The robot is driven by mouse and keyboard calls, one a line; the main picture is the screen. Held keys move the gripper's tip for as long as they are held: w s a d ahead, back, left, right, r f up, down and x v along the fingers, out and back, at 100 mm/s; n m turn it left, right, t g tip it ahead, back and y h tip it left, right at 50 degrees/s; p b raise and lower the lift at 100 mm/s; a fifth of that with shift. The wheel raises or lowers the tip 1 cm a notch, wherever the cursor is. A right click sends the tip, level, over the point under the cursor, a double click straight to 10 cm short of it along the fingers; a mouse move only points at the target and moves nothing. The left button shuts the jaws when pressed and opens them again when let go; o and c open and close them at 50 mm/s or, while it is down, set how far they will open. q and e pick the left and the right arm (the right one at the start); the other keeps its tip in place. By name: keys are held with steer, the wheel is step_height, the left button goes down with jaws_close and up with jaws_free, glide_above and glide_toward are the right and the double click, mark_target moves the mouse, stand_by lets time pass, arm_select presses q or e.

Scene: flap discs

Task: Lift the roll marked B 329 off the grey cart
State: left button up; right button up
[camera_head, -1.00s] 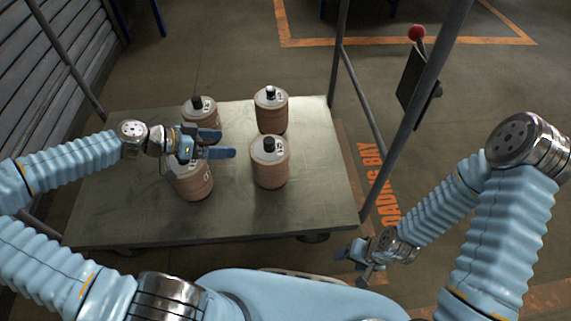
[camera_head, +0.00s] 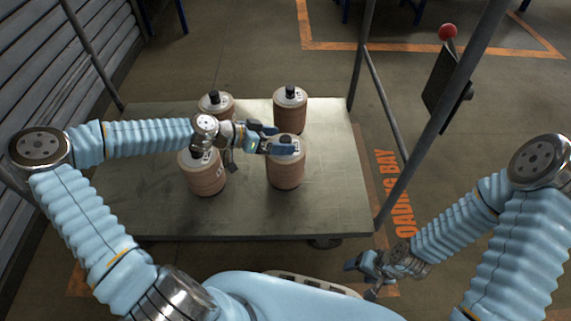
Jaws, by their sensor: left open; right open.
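Several brown rolls with pale tops and dark knobs stand upright on the grey cart (camera_head: 130,215). They are a front right roll (camera_head: 286,170), a back right roll (camera_head: 290,112), a front left roll (camera_head: 205,179) and a back left roll (camera_head: 229,101). The printing on them is too small to read, so I cannot tell which is B 329. My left gripper (camera_head: 284,141) is open at the top of the front right roll and hides its knob. I cannot tell whether it touches. My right gripper (camera_head: 362,274) is open and empty, low in front of the cart's right corner.
A grey cart post (camera_head: 440,100) rises at the right, with a dark panel (camera_head: 444,88) and a red ball (camera_head: 448,32) beside it. A ribbed shutter wall (camera_head: 50,60) is at the left. The cart's front and left deck is bare.

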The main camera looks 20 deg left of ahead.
arm_select(q)
steer(key=shift+d, duration=0.1)
steer(key=shift+c, duration=0.3)
steer(key=c, duration=1.7)
steer(key=shift+w, duration=0.1)
steer(key=shift+r, duration=0.1)
